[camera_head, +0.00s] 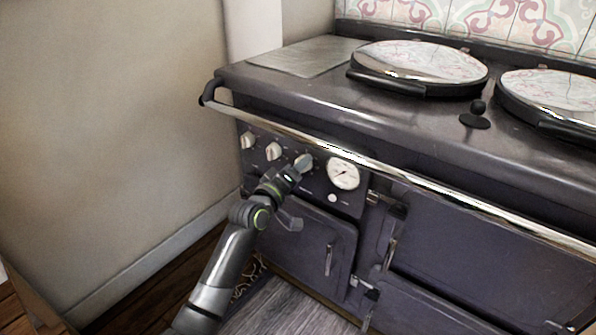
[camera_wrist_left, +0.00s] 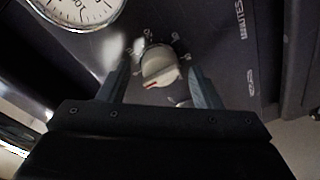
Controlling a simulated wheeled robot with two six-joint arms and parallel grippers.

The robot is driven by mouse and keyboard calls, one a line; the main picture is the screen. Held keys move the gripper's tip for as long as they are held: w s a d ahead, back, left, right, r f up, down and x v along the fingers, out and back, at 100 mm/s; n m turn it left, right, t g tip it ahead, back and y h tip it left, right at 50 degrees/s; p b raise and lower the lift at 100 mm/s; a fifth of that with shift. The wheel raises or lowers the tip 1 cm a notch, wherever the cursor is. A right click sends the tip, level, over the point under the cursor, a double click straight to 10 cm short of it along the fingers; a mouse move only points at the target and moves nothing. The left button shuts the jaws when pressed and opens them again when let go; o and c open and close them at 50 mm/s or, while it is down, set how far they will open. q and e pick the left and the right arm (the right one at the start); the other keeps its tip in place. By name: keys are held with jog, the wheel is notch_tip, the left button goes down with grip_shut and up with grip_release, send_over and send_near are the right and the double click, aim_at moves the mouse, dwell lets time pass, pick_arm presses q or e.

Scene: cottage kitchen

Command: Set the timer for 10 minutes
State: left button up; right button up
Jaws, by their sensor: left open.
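The timer is a cream-white knob on the front panel of the dark range cooker. In the left wrist view the knob (camera_wrist_left: 160,66) has a red mark on its face, and small white numbers stand around it on the panel. My left gripper (camera_wrist_left: 163,80) is open, with one finger on each side of the knob; I cannot tell whether they touch it. In the head view my left gripper (camera_head: 300,166) is at the third knob from the left, just left of the round gauge, and partly hides that knob. My right gripper is not in view.
A round white gauge (camera_head: 343,174) sits right of the knob. Two more knobs (camera_head: 273,151) are to its left. A chrome rail (camera_head: 330,150) runs along the cooker front just above the panel. Oven doors (camera_head: 310,240) lie below. The wall (camera_head: 110,120) stands at the left.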

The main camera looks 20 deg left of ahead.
pick_arm(q)
jog(key=shift+w+d, duration=0.1)
jog(key=shift+w, duration=0.2)
jog(key=shift+c, duration=0.5)
jog(key=c, duration=0.9)
